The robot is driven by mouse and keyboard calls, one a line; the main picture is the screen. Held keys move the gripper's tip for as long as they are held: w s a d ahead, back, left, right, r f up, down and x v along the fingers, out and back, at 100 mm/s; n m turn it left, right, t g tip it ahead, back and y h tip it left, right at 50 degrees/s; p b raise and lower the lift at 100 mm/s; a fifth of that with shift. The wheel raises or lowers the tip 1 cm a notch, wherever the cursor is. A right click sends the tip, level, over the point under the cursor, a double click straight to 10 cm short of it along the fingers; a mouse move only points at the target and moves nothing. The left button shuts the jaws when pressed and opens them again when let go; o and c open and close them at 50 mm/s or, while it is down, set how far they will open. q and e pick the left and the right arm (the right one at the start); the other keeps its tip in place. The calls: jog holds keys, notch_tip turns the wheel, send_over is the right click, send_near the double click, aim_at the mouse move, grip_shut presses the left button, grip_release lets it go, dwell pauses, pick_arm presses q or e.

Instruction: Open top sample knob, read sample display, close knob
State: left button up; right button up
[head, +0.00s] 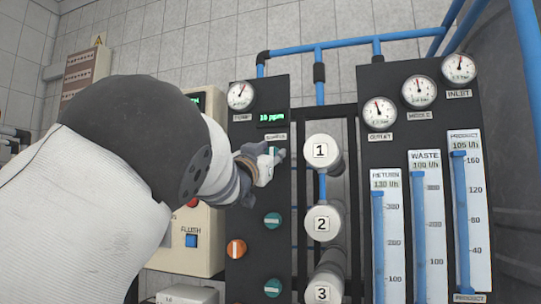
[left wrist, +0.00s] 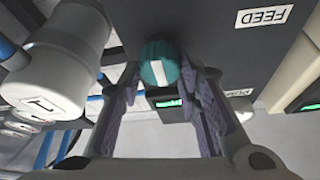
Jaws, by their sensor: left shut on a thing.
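The top sample knob (head: 273,150) is teal and sits on the dark panel below the sample display, mostly hidden by my left gripper (head: 272,160) in the head view. In the left wrist view the knob (left wrist: 159,66) is round with a white stripe and sits between the two fingertips. My left gripper is shut on it. The stripe runs nearly up and down in that upside-down view. The sample display (head: 271,119) is lit with green digits that look like 16 ppm. My right gripper is out of view.
Two more teal knobs (head: 272,220) and an orange knob (head: 236,249) are lower on the panel. White numbered cylinders (head: 322,222) stand close on the right. Flow meters (head: 425,220) and gauges are further right. A cream box with a blue FLUSH button (head: 191,240) is left.

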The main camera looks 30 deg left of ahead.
pick_arm(q)
jog(key=shift+m, duration=0.5)
jog(key=shift+c, duration=0.3)
jog(key=m+h, duration=0.1)
jog(key=m, duration=0.1)
jog(key=m+h, duration=0.2)
jog(key=m, duration=0.1)
jog(key=shift+a+m+g+h, duration=0.1)
jog(key=shift+m+g+h, duration=0.2)
jog(key=m+h, duration=0.1)
jog(key=m, duration=0.2)
jog(key=m+g, duration=0.1)
jog(key=m, duration=0.1)
jog(key=shift+m+h, duration=0.4)
jog(key=m+g, duration=0.1)
jog(key=m, duration=0.2)
jog(key=m+g+h, duration=0.1)
jog(key=m, duration=0.2)
jog(key=shift+r+g, duration=0.1)
jog(key=shift+g, duration=0.2)
jog(key=shift+r+m+g, duration=0.15)
jog(key=shift+m+g, duration=0.25)
jog(key=shift+m, duration=0.8)
jog(key=shift+s+r+m, duration=0.1)
jog(key=shift+m, duration=0.2)
jog(key=o, duration=1.1)
jog(key=shift+o, duration=0.2)
jog(key=shift+a+f, duration=0.1)
jog(key=shift+f, duration=0.1)
